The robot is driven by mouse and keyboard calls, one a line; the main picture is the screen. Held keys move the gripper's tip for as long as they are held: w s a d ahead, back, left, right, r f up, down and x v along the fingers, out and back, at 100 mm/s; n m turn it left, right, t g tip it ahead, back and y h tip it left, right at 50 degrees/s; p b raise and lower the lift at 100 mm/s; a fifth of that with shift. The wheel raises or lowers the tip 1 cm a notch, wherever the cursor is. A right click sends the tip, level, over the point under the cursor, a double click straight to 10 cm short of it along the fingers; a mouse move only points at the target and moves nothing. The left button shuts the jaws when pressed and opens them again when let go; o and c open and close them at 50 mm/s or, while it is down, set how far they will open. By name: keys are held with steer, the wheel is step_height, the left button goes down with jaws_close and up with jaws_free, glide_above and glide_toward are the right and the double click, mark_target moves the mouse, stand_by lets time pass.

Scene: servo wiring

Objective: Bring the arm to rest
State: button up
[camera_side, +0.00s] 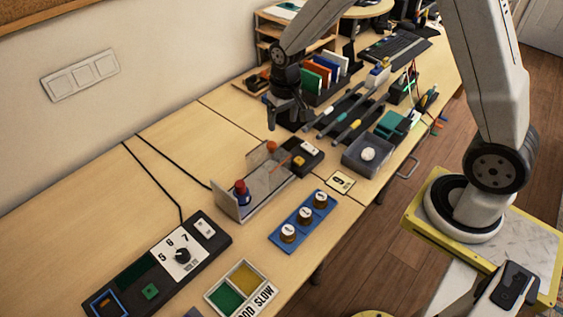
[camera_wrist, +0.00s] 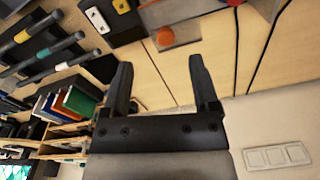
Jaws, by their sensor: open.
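My gripper (camera_side: 281,108) hangs above the back of the table, between the clear-walled stand and the upright folders in the side view. In the wrist view my gripper (camera_wrist: 160,85) shows its two dark fingers spread apart with nothing between them. Bare table and the wall lie behind the fingers there. My arm reaches in from the right and bends down to the gripper in the side view.
A clear-walled stand (camera_side: 242,202) with a red-topped part and a blue block with knobs (camera_side: 303,220) stand in front. A dial panel (camera_side: 160,262) lies front left. Upright folders (camera_side: 324,70) and tool tray (camera_side: 345,115) are near the gripper. The back-left table is clear.

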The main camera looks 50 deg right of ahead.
steer(key=s+r+n+t, duration=0.1)
steer(key=s+r, duration=0.3)
steer(key=s, duration=1)
steer(key=shift+s+a+n+t, duration=0.15)
steer(key=shift+a+n+t, duration=0.2)
steer(key=shift+n, duration=0.45)
